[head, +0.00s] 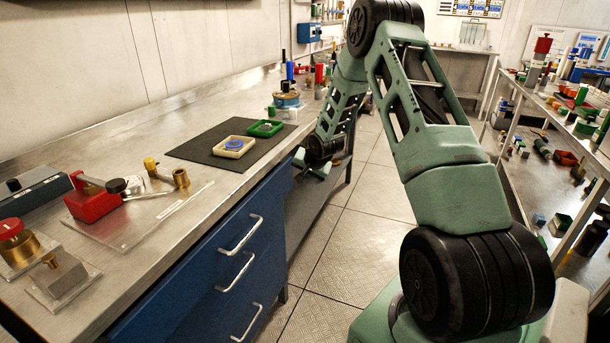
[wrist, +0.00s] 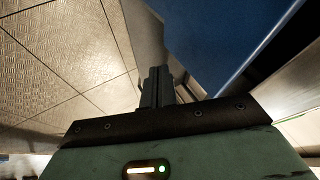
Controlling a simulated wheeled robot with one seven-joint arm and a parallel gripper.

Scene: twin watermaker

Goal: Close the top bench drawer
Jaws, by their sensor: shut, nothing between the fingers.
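The blue bench cabinet (head: 205,262) stands under the left worktop and carries several drawers with pale bar handles. The top drawer's handle (head: 241,235) is the uppermost one. How far this drawer stands out cannot be told clearly from the head view. My gripper (head: 320,170) is low beside the cabinet's far end, just off the worktop edge; its tips are small there. In the wrist view my gripper's fingers (wrist: 156,88) are together and empty. A blue panel (wrist: 220,40) lies close beyond and right of them, with a dark gap along its edge. Contact cannot be told.
Open tiled floor (head: 345,240) lies right of the cabinet. A loaded shelf rack (head: 515,90) stands at the right.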

